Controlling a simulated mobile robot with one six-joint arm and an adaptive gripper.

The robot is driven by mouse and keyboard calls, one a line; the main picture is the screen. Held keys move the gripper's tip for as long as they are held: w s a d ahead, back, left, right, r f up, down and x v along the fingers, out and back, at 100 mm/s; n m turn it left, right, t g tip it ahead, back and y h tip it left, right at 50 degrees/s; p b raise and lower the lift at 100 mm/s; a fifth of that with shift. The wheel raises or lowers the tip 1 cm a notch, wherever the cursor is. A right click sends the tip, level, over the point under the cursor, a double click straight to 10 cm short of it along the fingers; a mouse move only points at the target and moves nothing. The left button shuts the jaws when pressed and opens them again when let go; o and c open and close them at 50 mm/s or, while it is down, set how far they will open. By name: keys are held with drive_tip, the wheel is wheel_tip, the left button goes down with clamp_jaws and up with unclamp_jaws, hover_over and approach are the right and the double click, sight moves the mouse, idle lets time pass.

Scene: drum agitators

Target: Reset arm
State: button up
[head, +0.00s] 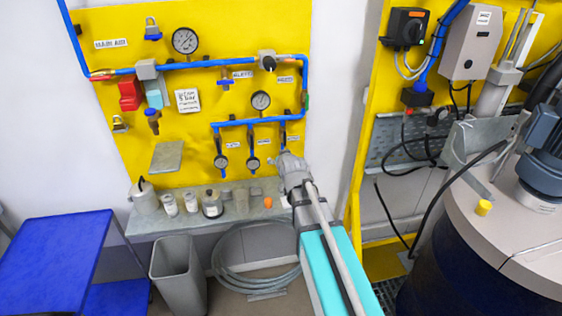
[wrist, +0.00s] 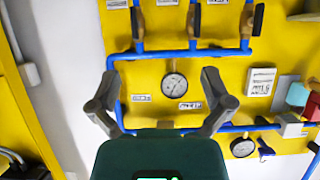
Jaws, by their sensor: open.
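My gripper (head: 290,160) is at the end of my turquoise arm, in front of the lower right part of the yellow panel (head: 210,100) in the head view. In the wrist view, my gripper (wrist: 158,78) has its two grey fingers spread wide apart. Nothing is between the fingers. The panel's blue pipe and a round gauge (wrist: 174,86) show behind the gap between them. The wrist view sees the panel upside down. I cannot tell how far the fingertips are from the panel.
A grey shelf (head: 160,222) below the panel holds several small containers and an orange piece. A grey bin (head: 177,270), a coiled hose (head: 240,262) and a blue table (head: 50,255) stand lower left. A dark drum (head: 455,270) with a motor (head: 545,150) stands at right.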

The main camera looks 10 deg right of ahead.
drive_tip(key=shift+f, duration=0.1)
idle(0.3)
drive_tip(key=s+f+g+b, duration=0.3)
drive_tip(key=s+f+g, duration=0.3)
drive_tip(key=s, duration=0.6)
drive_tip(key=s+f+g+b, duration=0.4)
drive_tip(key=s+f+g, duration=0.2)
drive_tip(key=s+f, duration=0.5)
drive_tip(key=shift+s+g, duration=0.3)
drive_tip(key=shift+s, duration=0.8)
idle(1.2)
